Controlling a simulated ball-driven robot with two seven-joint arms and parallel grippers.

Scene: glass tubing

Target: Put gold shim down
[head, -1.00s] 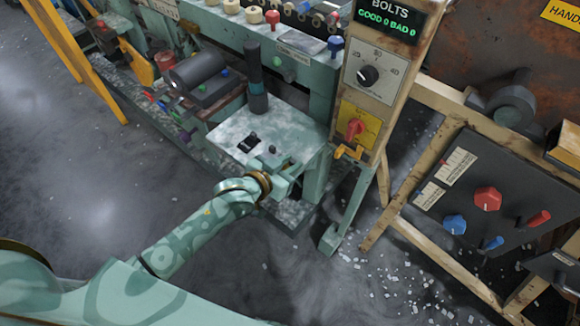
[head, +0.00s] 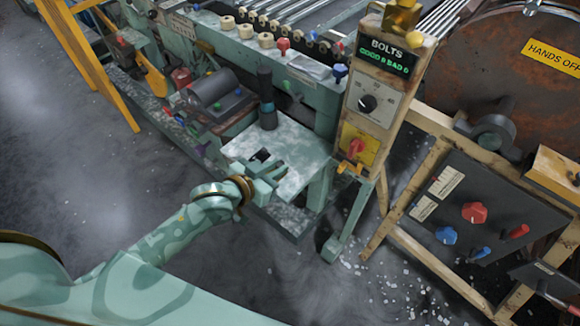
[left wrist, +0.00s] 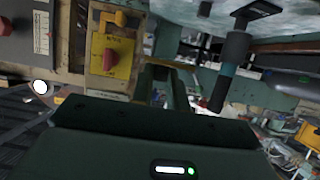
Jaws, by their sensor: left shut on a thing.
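My left gripper (head: 269,172) reaches in from the left, at the near edge of a pale mottled metal plate (head: 298,157) on the teal machine. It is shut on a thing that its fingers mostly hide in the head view. In the left wrist view a thin gold-yellow strip (left wrist: 178,64) shows just beyond the fingers; I take it for the gold shim, but its full shape is hidden. I cannot tell whether it touches the plate. My right gripper is not in view.
A dark upright cylinder (head: 266,98) stands at the plate's back left. A post with a dial and red switch (head: 357,148) rises at the plate's right. Bare plate lies between them. Debris (head: 385,285) litters the floor at right.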

